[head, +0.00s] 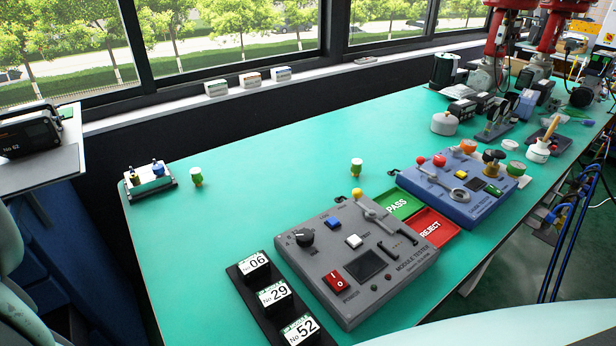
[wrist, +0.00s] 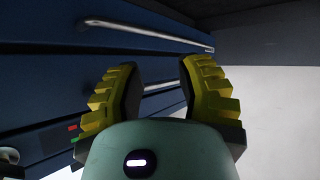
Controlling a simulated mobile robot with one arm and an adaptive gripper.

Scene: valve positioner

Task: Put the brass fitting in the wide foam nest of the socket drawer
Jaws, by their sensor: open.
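My gripper (wrist: 159,66) shows in the wrist view, with its two yellow ribbed fingers spread apart and nothing between them. Beyond the fingers is a dark blue drawer front with a long metal bar handle (wrist: 150,35). A second bar handle (wrist: 162,88) shows partly behind the fingers. The fingers appear apart from the upper handle; I cannot tell whether they touch the second one. No brass fitting and no foam nest can be made out in either view. The gripper's fingers are not seen in the head view.
In the head view, a blue cabinet (head: 85,235) stands left of the green bench (head: 235,185). The bench holds a grey module tester (head: 355,255), a blue tester (head: 458,188), PASS (head: 398,204) and REJECT (head: 432,228) trays, and a numbered block rack (head: 243,283). The bench's middle is mostly clear.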

